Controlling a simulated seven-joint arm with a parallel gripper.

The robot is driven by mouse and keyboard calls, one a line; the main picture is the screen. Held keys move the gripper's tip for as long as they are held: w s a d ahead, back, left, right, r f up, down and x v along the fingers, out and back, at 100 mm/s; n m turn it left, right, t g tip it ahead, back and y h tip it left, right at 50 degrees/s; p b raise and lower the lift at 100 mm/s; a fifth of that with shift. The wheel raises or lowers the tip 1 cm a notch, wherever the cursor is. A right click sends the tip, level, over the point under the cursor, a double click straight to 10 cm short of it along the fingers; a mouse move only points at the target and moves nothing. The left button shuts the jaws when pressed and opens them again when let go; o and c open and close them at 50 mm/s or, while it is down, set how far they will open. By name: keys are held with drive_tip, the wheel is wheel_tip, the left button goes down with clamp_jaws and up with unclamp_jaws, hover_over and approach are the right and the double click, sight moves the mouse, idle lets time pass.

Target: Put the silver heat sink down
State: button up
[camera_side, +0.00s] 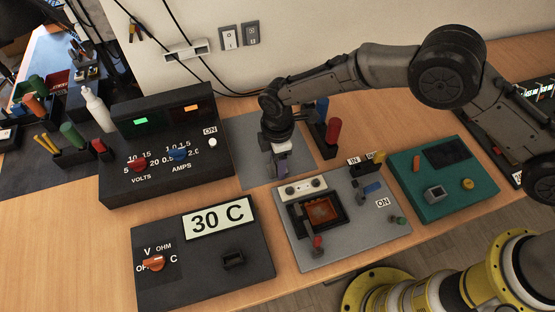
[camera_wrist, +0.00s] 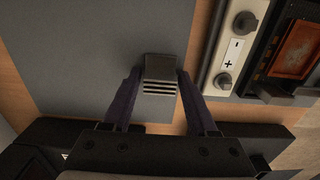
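The silver heat sink (camera_wrist: 160,73) is a small grey block with dark slots, seen between my fingertips in the wrist view. My gripper (camera_wrist: 160,88) has its two dark fingers along the block's left and right sides, and they look closed on it. In the side view my gripper (camera_side: 279,166) points down over the grey mat (camera_side: 250,143), near its front edge. The heat sink is mostly hidden by the fingers there. I cannot tell whether it touches the mat.
A black power supply (camera_side: 166,155) stands left of the mat. A grey panel (camera_side: 350,240) with a socket and switches lies in front to the right. A black meter (camera_side: 205,255) reads 30 C. Red and blue handles (camera_side: 333,131) stand close behind on the right.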

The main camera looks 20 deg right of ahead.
drive_tip(key=shift+o, duration=0.8)
wheel_tip(320, 180, up, 12)
drive_tip(key=shift+r, duration=0.2)
drive_tip(key=shift+r, duration=0.1)
